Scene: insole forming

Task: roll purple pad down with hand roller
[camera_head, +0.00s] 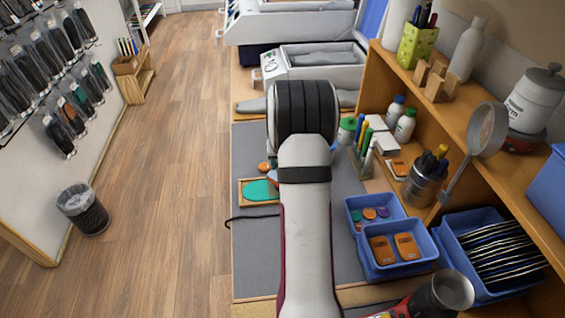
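My arm reaches forward over the grey mat (260,270) and covers the middle of the bench. My gripper does not show; it is hidden behind my arm or out of frame. A teal insole-shaped piece (258,190) lies in a shallow wood-rimmed tray (241,197) just left of my arm, partly hidden by it. Small orange and blue pieces (270,171) show at the tray's far side. A small purple pad (383,212) lies in the upper blue bin (353,204) right of my arm, beside teal and orange ones. I cannot make out a hand roller.
A lower blue bin (369,267) holds orange pads (393,248). A blue crate (452,262) of dark plates stands at right. A wooden shelf (470,105) with bottles and pen cups borders the bench. A white machine (312,67) stands behind. The mat's left strip is mostly clear.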

